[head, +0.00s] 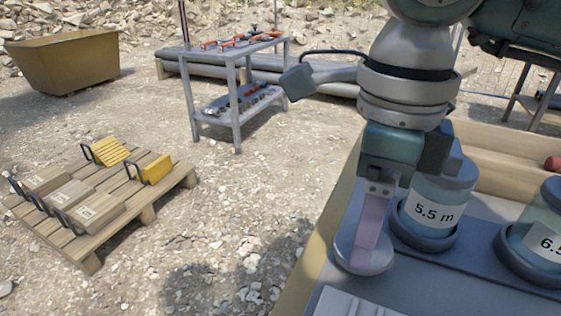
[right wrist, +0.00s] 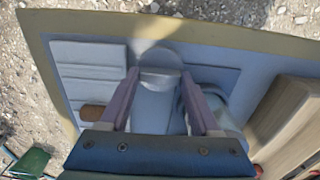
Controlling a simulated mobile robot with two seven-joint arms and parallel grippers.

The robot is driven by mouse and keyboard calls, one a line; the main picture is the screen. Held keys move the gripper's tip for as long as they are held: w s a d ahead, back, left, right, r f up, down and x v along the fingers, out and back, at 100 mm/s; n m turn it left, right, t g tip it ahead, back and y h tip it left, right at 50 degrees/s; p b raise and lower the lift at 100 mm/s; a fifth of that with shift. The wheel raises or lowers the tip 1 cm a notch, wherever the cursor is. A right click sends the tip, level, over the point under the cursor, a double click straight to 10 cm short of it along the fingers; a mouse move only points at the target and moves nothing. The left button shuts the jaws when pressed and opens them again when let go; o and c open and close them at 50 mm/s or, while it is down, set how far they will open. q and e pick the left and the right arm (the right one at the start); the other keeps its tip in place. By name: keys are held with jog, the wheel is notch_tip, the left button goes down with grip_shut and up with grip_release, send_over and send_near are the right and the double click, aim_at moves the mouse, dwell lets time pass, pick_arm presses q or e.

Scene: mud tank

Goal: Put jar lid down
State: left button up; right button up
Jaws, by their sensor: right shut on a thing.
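My right gripper (head: 366,245) points down over the grey top of the bench (head: 300,277), its fingers closed on the round pale grey jar lid (head: 362,258). The lid is at the fingertips, close over the grey surface; I cannot tell whether it touches. In the right wrist view the lid (right wrist: 160,60) lies between the tips of the two fingers (right wrist: 160,78). A jar labelled 5.5 m (head: 434,212) stands in a dark ring just right of the gripper, its top partly hidden by it. My left gripper is out of view.
A second jar, labelled 6.5 (head: 545,240), stands at the right edge. A white ribbed panel (head: 350,303) lies at the near edge. A wooden pallet (head: 150,212) with blocks, a tool rack (head: 236,100) and a yellow skip (head: 65,62) stand on gravel to the left.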

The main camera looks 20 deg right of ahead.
jog(key=shift+f, duration=0.15)
jog(key=shift+f+b, duration=0.6)
jog(key=shift+b, duration=0.05)
jog(key=o, duration=1.3)
jog(key=shift+r, duration=0.1)
jog(key=shift+r+p, duration=0.25)
jog(key=shift+p, duration=0.15)
notch_tip(320, 180, up, 13)
jog(key=shift+f+p, duration=0.15)
jog(key=shift+p, duration=0.9)
